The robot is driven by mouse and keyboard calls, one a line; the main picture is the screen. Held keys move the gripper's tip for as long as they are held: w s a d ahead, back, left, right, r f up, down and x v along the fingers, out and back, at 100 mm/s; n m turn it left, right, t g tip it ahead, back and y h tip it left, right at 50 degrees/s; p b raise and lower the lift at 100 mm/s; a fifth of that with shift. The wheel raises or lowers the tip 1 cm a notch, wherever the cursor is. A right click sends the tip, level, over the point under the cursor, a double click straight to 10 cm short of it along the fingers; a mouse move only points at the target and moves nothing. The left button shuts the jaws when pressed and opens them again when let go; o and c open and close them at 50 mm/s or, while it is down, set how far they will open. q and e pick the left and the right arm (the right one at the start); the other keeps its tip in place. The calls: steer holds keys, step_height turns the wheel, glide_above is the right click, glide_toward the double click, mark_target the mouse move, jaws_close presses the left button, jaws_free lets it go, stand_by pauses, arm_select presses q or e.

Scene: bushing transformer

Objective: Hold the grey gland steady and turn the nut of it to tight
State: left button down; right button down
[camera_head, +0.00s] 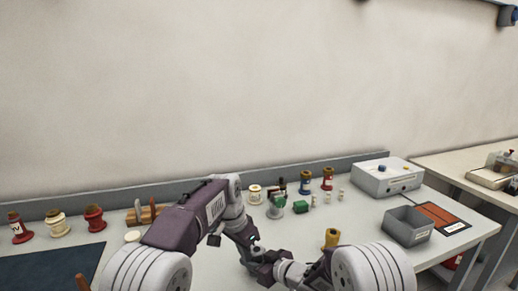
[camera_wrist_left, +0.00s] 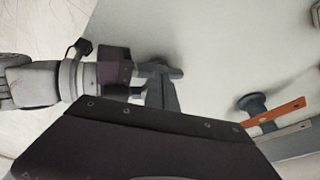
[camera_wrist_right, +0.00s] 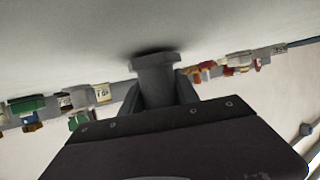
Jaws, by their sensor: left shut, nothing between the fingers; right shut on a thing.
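The grey gland (camera_wrist_right: 155,62) shows in the right wrist view at the tips of my right gripper (camera_wrist_right: 155,90), which is shut on it. The gland's wide end faces the table top, with a dark shadow beside it. In the left wrist view my right gripper (camera_wrist_left: 145,70) comes in from the left. My left gripper (camera_wrist_left: 163,85) is shut and empty, its tips close to the right gripper's fingers; contact is unclear. In the head view my left gripper (camera_head: 258,256) is low in the middle, and the gland is hidden by the arms. I cannot tell the nut apart.
A yellow-brown spool (camera_head: 331,239) stands right of the grippers. Behind them are a green item (camera_head: 275,208) and several small spools. A grey open bin (camera_head: 408,226) and a grey box (camera_head: 387,178) are at right. A dark mat (camera_head: 45,272) lies at left.

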arm_select(q)
step_height(320, 180, up, 6)
steer(key=shift+f, duration=0.15)
arm_select(e)
steer(key=shift+w, duration=0.1)
steer(key=c, duration=0.8)
jaws_free()
